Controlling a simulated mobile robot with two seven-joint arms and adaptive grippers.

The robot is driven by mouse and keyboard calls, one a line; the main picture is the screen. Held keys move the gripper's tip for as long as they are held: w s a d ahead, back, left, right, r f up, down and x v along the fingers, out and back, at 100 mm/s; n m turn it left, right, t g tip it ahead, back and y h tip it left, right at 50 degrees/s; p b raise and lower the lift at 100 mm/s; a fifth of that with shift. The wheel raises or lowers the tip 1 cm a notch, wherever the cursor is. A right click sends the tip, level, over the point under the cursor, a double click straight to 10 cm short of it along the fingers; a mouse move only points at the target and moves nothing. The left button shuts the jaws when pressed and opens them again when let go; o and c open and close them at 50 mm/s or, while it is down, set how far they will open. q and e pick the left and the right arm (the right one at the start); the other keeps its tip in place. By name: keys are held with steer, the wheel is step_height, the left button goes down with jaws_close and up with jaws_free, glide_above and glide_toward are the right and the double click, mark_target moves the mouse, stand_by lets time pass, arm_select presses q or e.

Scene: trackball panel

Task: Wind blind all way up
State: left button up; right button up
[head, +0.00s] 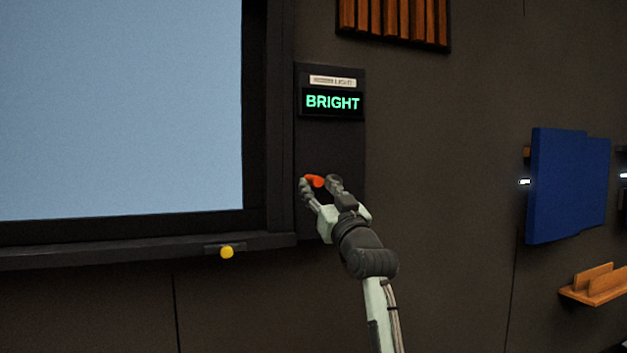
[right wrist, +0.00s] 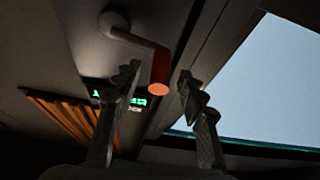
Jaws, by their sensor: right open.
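The window (head: 110,110) at the left is a pale blue pane with no blind visible across it. A dark panel (head: 345,140) beside its frame carries a lit display (head: 332,102) reading BRIGHT in green. An orange crank handle (head: 314,181) is on the panel's lower part. My right gripper (head: 320,183) is open at the handle, a finger to either side in the picture. My left gripper is not in view.
A dark sill (head: 140,252) with a yellow knob (head: 226,252) runs below the window. Wooden slats (head: 394,22) hang above right. A blue panel (head: 567,185) and a small wooden shelf (head: 595,284) are on the right wall. The wall between is clear.

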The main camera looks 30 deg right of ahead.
steer(key=shift+x, duration=1.65)
steer(key=shift+f, duration=0.1)
steer(key=shift+c, duration=0.5)
jaws_close()
